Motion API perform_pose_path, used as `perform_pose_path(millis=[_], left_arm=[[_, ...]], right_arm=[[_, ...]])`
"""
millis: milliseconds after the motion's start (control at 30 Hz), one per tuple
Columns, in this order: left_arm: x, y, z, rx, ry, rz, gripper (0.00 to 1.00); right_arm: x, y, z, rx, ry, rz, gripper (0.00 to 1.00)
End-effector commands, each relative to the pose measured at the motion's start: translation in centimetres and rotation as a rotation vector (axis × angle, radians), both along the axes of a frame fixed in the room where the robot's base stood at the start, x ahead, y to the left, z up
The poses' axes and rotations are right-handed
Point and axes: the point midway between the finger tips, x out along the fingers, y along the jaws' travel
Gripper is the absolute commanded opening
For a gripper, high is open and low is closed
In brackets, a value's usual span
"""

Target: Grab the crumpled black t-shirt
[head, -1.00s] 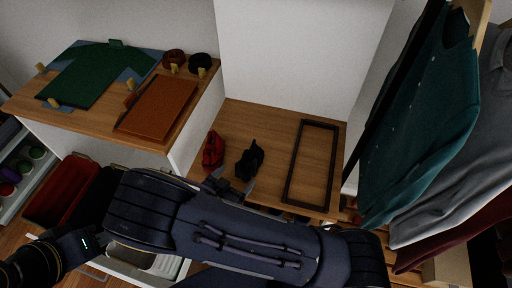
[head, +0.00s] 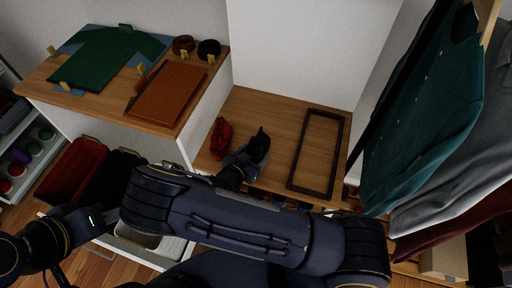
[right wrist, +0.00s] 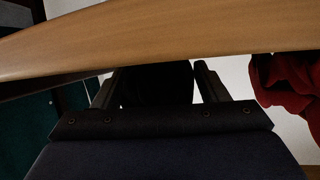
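The crumpled black t-shirt (head: 260,143) stands in a small heap on the wooden surface in the head view. My right gripper (head: 246,163) is at its near side, partly hidden behind my arm. In the right wrist view black cloth (right wrist: 156,84) shows between the two fingers of my right gripper (right wrist: 158,82). The fingers are spread apart, one on each side of the dark cloth; I cannot tell whether they touch it. I see no fingers of my left gripper in the head view.
A crumpled red cloth (head: 220,138) lies just left of the black one and shows in the right wrist view (right wrist: 288,82). A dark empty frame (head: 293,171) lies to the right. Hanging clothes (head: 424,120) fill the right side. A higher wooden top (head: 100,103) is at left.

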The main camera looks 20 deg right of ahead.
Motion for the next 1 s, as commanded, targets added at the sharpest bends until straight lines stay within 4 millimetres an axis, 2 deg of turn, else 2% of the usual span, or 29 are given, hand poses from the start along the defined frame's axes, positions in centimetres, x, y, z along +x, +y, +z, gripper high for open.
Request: perform_pose_path(millis=[33,233,467,633,767,1000], left_arm=[[0.0,0.0,0.0,0.0,0.0,0.0,0.36],[0.0,0.0,0.0,0.0,0.0,0.0,0.36],[0.0,0.0,0.0,0.0,0.0,0.0,0.36],[0.0,0.0,-0.1,0.0,0.0,0.0,0.36],[0.0,0.0,-0.2,0.0,0.0,0.0,0.36],[0.0,0.0,-0.6,0.0,0.0,0.0,0.36]], right_arm=[[0.0,0.0,0.0,0.0,0.0,0.0,0.6],[0.0,0.0,0.0,-0.001,-0.001,0.0,0.35],[0.0,0.0,0.1,-0.001,-0.001,0.0,0.35],[0.1,0.1,1.0,0.002,-0.002,0.0,0.35],[0.1,0.1,3.1,0.005,-0.003,-0.002,0.35],[-4.5,1.1,8.7,0.006,-0.001,0.002,0.35]])
